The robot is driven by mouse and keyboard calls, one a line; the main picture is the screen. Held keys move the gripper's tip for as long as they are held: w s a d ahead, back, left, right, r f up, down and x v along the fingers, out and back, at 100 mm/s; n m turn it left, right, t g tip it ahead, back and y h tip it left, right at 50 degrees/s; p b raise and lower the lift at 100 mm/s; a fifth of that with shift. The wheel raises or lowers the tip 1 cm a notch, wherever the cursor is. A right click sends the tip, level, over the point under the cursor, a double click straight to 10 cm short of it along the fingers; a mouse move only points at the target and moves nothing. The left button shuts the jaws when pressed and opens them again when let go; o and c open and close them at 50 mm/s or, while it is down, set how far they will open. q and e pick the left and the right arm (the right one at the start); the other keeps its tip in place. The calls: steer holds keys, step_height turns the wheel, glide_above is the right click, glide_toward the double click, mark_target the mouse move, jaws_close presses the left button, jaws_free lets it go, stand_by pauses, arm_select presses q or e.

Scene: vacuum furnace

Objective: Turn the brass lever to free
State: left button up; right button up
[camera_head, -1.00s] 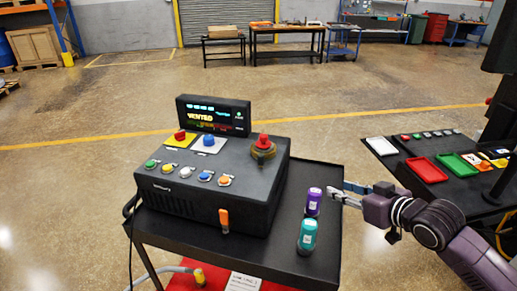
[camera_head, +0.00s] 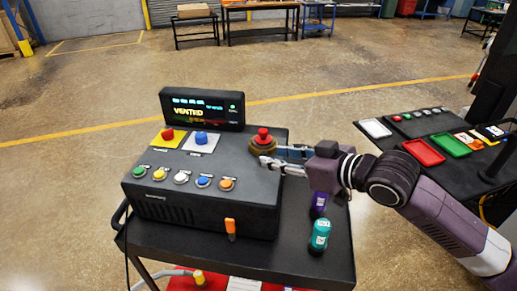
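The control box (camera_head: 205,180) stands on a dark cart. On its top right is a brass-coloured fitting (camera_head: 259,147) with a red knob (camera_head: 263,132) on top; I cannot make out a separate lever arm on it. My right gripper (camera_head: 272,156) reaches in from the right, its fingers apart, at the right and near side of the brass fitting. One finger overlaps the fitting's lower edge; I cannot tell whether they touch. The lit display (camera_head: 202,109) reads "VENTED". My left gripper is not in view.
A purple canister (camera_head: 319,204) and a teal canister (camera_head: 319,236) stand on the cart under my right arm. An orange-handled switch (camera_head: 230,229) is on the box front. A red tray (camera_head: 424,152) and a green tray (camera_head: 451,145) lie on the right-hand table.

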mark_target(264, 153)
steer(key=shift+p+x, duration=0.45)
steer(key=shift+x, duration=0.65)
steer(key=shift+p+x, duration=0.3)
steer(key=shift+x, duration=0.9)
steer(key=shift+w+a+f, duration=0.1)
steer(key=shift+w+a, duration=0.1)
steer(key=shift+a, duration=0.15)
jaws_close()
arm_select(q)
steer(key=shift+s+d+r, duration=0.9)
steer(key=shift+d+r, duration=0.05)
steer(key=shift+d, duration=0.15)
